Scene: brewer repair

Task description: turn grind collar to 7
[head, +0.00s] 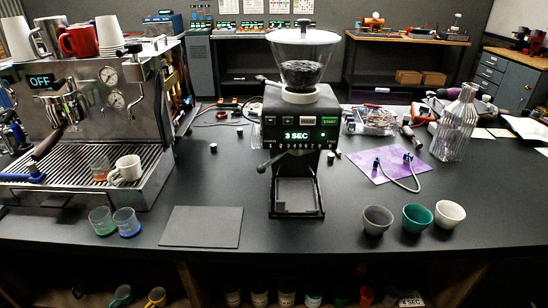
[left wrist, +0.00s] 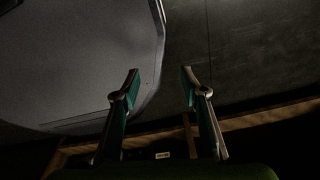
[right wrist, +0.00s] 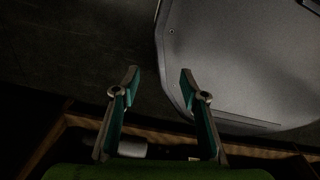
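The black grinder (head: 300,140) stands upright in the middle of the counter in the head view. Its clear hopper (head: 304,55) holds dark beans, and a pale collar (head: 300,96) rings the hopper's base. A numbered strip (head: 298,146) crosses the front below a "3 SEC" display, and a dark lever (head: 272,160) juts out to the left under it. The collar's setting cannot be read. My left gripper (left wrist: 160,72) is open and empty in the left wrist view. My right gripper (right wrist: 160,72) is open and empty in the right wrist view. Neither gripper shows in the head view.
An espresso machine (head: 90,130) fills the left, with a mat (head: 201,227) and two small cups near it. Three bowls, one of them teal (head: 417,217), stand front right. A purple mat (head: 388,165) and a glass carafe (head: 456,125) are farther right. The counter in front of the grinder is clear.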

